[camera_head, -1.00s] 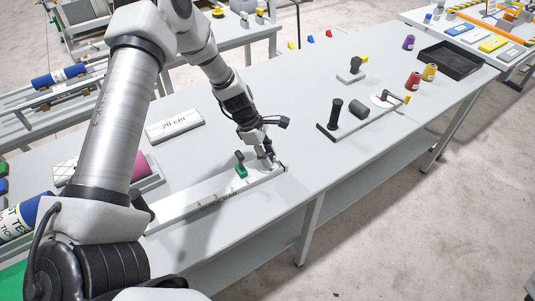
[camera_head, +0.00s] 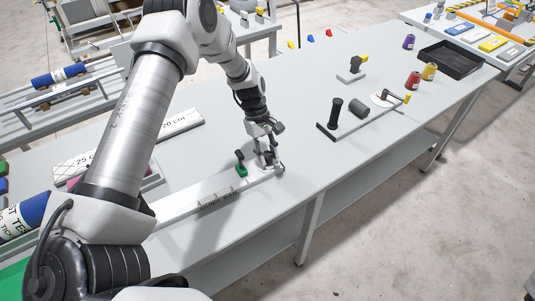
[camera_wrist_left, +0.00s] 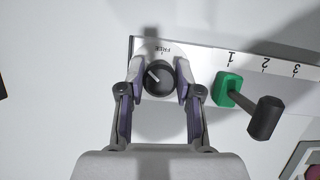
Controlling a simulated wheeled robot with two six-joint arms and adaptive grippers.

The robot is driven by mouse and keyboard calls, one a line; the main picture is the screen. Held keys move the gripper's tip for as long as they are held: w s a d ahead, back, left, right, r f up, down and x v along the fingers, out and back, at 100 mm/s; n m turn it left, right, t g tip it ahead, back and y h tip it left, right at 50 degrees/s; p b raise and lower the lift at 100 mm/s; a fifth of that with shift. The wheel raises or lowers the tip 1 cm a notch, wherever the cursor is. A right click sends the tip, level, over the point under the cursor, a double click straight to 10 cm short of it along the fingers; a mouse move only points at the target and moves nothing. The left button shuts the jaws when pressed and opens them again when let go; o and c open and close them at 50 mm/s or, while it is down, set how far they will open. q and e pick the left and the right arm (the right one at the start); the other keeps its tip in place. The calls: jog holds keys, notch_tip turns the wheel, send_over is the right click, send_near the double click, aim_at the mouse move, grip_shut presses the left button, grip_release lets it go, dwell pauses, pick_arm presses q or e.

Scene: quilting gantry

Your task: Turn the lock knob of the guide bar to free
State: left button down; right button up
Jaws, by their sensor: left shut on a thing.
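The guide bar (camera_head: 205,203) is a long pale bar lying on the grey table, with its lock knob at the right end. In the left wrist view the lock knob (camera_wrist_left: 158,79) is round and black with a white pointer line. The line points to the upper left, off the word FREE (camera_wrist_left: 173,49) printed beyond the knob. My left gripper (camera_head: 267,166) is over that end, pointing down. In the left wrist view its fingers (camera_wrist_left: 159,84) are shut on the knob, one on each side. My right gripper is not in view.
A green clamp (camera_head: 241,171) with a black handle stands on the bar close beside the gripper; it also shows in the wrist view (camera_wrist_left: 228,89). A crank fixture (camera_head: 345,128) stands to the right, with clear table between.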

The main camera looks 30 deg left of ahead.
pick_arm(q)
jog(key=m+g, duration=0.1)
jog(key=m, duration=0.1)
jog(key=m+y+b, duration=0.1)
jog(key=m, duration=0.2)
jog(key=shift+f+m+g, duration=0.15)
jog(key=shift+m+g, duration=0.15)
jog(key=shift+g, duration=0.1)
jog(key=shift+m+g+y, duration=0.5)
jog(key=shift+m+y, duration=0.4)
jog(key=shift+m, duration=1.3)
jog(key=c, duration=0.8)
grip_release()
jog(key=v, duration=1.2)
